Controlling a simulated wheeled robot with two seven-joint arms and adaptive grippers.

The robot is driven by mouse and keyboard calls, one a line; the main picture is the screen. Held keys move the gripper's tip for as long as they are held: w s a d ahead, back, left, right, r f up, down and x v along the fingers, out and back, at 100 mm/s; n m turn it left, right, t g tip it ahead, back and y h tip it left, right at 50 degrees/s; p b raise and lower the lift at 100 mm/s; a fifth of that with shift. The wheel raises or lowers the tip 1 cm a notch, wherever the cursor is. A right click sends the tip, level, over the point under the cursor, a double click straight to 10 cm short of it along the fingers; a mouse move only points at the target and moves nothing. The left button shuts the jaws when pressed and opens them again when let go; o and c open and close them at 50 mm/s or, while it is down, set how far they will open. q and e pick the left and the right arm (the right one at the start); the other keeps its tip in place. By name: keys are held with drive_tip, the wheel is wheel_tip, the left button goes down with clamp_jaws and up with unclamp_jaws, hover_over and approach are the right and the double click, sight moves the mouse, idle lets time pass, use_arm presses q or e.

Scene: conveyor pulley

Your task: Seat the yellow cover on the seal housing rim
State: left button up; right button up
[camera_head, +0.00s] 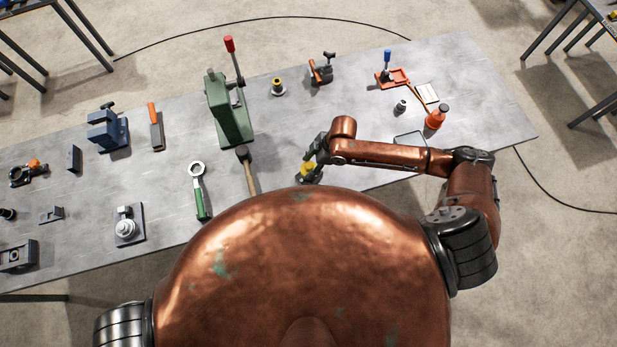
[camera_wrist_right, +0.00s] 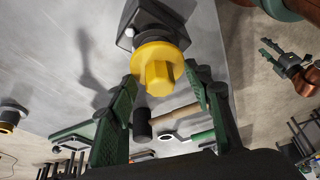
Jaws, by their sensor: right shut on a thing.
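The yellow cover (camera_wrist_right: 158,72), a flanged disc with a hexagonal knob, is between the green fingers of my right gripper (camera_wrist_right: 161,80), which is shut on it. Right behind it in the right wrist view is the dark round seal housing (camera_wrist_right: 152,34) on a square base. I cannot tell whether the cover sits flat on the rim. In the head view my right gripper (camera_head: 312,158) is over the yellow cover (camera_head: 307,168) near the table's front edge, partly hiding the housing. My left gripper (camera_wrist_right: 275,54) shows small at the right of the wrist view; its opening is unclear.
A black and yellow part (camera_head: 277,87) stands farther back. A small tray (camera_head: 410,138) lies right of my gripper.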

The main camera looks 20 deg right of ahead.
drive_tip(key=shift+f+b, duration=0.45)
drive_tip(key=shift+f, duration=0.65)
idle(0.5)
drive_tip(key=shift+p, duration=0.4)
idle(0.4)
drive_tip(key=shift+f, duration=0.35)
idle(0.6)
drive_tip(key=o, duration=1.2)
drive_tip(key=v, duration=1.2)
drive_tip(key=shift+a, duration=0.1)
